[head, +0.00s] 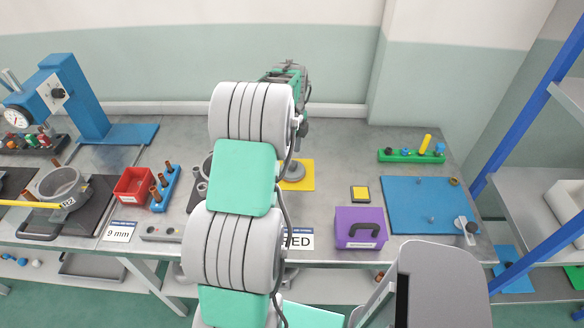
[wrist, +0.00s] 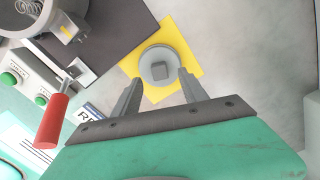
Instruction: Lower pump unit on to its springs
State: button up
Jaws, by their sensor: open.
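The pump unit, a grey round stepped part with a square top (wrist: 157,70), sits on a yellow mat (wrist: 192,52) in the wrist view. In the head view, the grey part (head: 293,173) shows on the yellow mat (head: 305,183) just right of my arm. My gripper (wrist: 160,84) is open and empty, its two fingers pointing at the near side of the pump unit. A coiled spring (wrist: 28,8) shows inside a grey shell (wrist: 44,20) at the wrist view's upper left, cut by the frame. In the head view my arm largely hides that shell.
A red-handled clamp (wrist: 53,120) and a panel with green buttons (wrist: 9,79) lie left in the wrist view. On the bench are a purple box (head: 360,232), a blue mat (head: 420,200) and a yellow-topped block (head: 360,193).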

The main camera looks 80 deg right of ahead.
aim_at(292, 168)
notch_tip(292, 168, down, 4)
jog(key=shift+f+p, duration=0.15)
jog(key=shift+p, duration=0.45)
grip_shut()
dwell(0.9)
